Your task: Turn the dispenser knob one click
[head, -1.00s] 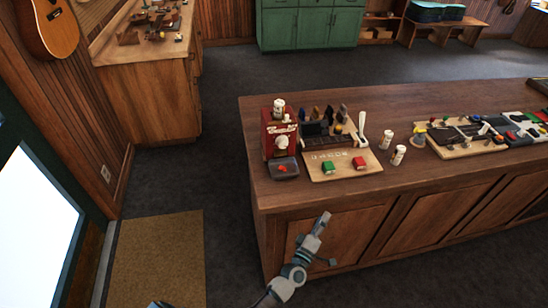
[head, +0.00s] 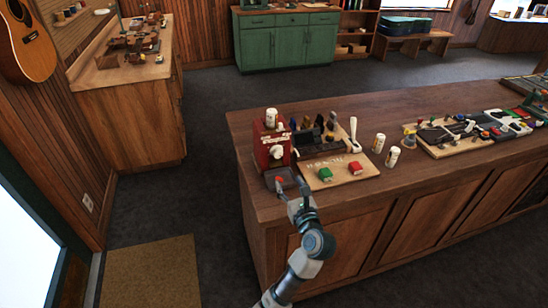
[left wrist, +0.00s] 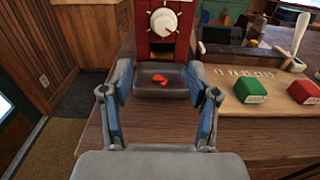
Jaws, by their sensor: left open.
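The red dispenser (head: 271,143) stands at the left end of the wooden counter. Its white round knob (left wrist: 164,21) faces me in the left wrist view, with a dark slot and a grey tray (left wrist: 158,82) below it. Red pieces (left wrist: 158,79) lie in the tray. My left gripper (left wrist: 160,82) is open and empty. Its two fingers frame the tray, below the knob and apart from it. In the head view the left gripper (head: 297,190) is at the counter's front edge, in front of the tray. My right gripper is not in view.
A wooden board (head: 338,180) with a green block (head: 325,174) and a red block (head: 355,167) lies right of the dispenser. White canisters (head: 393,157) stand farther right, and one (head: 271,117) sits on the dispenser. The counter's front strip is bare.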

